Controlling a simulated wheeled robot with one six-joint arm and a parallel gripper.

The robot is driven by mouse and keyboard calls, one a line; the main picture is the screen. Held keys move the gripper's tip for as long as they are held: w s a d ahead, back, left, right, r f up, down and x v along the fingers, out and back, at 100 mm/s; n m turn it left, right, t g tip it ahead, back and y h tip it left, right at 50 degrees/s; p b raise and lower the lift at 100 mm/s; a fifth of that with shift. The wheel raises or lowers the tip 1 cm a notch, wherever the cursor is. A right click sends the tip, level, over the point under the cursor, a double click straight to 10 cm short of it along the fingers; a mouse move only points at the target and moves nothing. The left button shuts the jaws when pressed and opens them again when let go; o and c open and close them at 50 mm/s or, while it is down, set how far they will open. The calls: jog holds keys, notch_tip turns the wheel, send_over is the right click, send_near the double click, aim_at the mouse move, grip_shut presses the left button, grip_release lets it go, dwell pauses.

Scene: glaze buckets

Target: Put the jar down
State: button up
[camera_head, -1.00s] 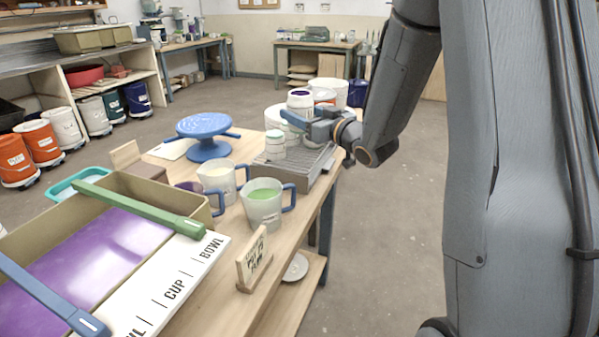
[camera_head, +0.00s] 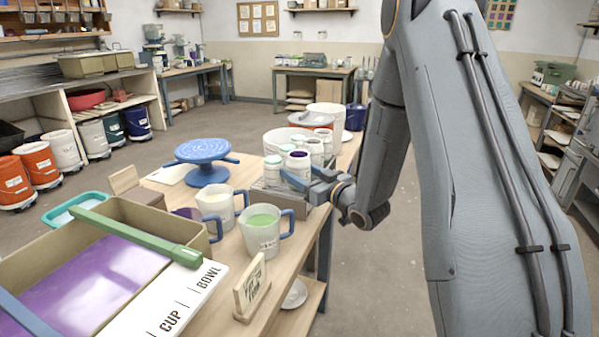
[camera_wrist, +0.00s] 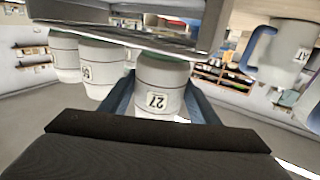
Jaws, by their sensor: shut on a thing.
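My gripper (camera_head: 312,184) is at the ware rack on the bench, its blue fingers closed around a white jar with a purple top (camera_head: 298,162). The jar looks upright among other jars; the finger hides its lower part, so I cannot tell whether it touches the rack.
Behind are a white tub (camera_head: 285,138) and bucket (camera_head: 326,115). The bench's right edge is close.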

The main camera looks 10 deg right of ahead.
jog(key=shift+f, duration=0.1)
jog(key=o, duration=1.6)
